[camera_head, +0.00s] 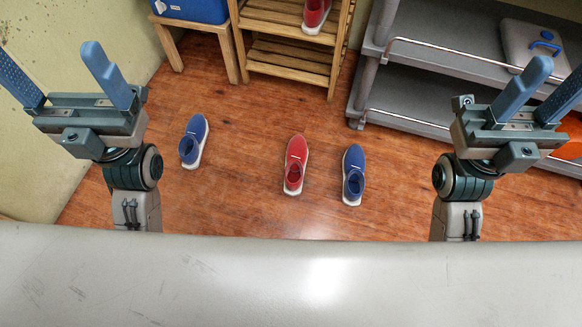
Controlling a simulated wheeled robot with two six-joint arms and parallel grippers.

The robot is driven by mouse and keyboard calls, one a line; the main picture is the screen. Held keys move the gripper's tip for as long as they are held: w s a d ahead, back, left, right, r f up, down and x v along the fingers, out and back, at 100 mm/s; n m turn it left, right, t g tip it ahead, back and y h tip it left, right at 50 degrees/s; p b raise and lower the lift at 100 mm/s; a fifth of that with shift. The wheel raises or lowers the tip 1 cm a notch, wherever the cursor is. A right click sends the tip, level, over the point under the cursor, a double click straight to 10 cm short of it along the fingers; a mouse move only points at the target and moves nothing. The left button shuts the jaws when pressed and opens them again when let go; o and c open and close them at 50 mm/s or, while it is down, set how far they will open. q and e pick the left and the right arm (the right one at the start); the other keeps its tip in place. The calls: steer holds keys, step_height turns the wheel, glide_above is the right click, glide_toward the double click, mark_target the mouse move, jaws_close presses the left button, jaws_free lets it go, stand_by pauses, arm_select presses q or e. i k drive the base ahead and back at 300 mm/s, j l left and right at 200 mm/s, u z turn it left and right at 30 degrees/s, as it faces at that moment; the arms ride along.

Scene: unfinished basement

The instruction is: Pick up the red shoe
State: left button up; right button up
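A red shoe (296,165) with a white sole lies upright on the wooden floor near the middle of the view. A second red shoe (316,15) sits on the wooden rack at the top, partly cut off by the frame edge. My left gripper (48,55) is raised at the left, open and empty. My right gripper (561,70) is raised at the right, open and empty, with one finger partly out of frame. Both grippers are well apart from the shoes.
A blue shoe (194,141) lies left of the floor's red shoe and another blue shoe (353,175) close to its right. The wooden rack (290,60), a stool (196,36) with a blue box (190,9), and a grey shelf (415,95) stand behind. Floor between is clear.

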mark_target(297, 150)
steer(key=i+l+u, duration=0.15)
steer(key=l+u, duration=0.25)
steer(key=l, duration=1.1)
steer(key=k+l+u, duration=0.1)
steer(key=l+u, duration=0.35)
steer(key=l, duration=1)
